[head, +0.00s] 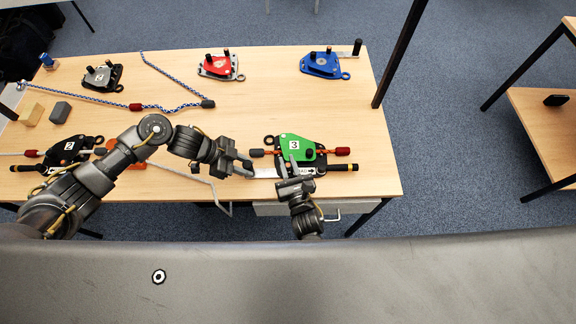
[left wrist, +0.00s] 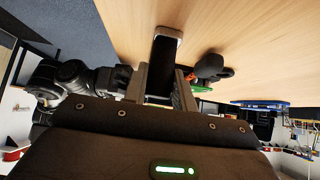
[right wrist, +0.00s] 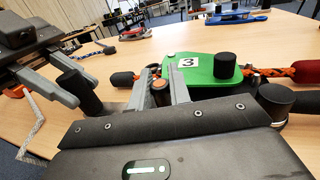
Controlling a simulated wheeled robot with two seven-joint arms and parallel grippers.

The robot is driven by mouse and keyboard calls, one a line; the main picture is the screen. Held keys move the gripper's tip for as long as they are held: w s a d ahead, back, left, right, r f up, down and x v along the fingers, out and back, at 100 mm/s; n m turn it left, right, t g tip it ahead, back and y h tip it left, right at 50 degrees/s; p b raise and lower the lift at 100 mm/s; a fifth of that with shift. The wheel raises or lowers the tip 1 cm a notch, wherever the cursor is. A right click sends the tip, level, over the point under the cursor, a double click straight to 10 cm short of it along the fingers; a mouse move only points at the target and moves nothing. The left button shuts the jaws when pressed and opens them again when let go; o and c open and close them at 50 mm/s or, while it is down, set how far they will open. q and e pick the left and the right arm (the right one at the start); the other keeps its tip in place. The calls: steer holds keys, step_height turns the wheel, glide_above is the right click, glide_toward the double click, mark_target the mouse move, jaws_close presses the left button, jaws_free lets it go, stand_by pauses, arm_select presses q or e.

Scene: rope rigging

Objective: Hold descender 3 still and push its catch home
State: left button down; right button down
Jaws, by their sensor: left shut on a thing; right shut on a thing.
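Descender 3 (head: 297,148) is a green plate device with a white "3" label, lying near the table's right front; it also shows in the right wrist view (right wrist: 205,68). I cannot tell whether this post is the catch, or how far in the catch sits.
A black handle (head: 343,167) sticks out right. Black descender 2 (head: 68,150), a red descender (head: 220,67), a blue one (head: 322,65) and a grey-black one (head: 102,76) stand apart. The table's front edge is close.

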steer(key=shift+w+f, duration=0.1)
steer(key=shift+w, duration=0.5)
steer(key=c, duration=1.3)
jaws_free()
steer(key=shift+s, duration=0.1)
steer(key=v, duration=1.2)
arm_select(q)
steer(key=c, duration=1.1)
jaws_free()
steer(key=shift+o, duration=0.2)
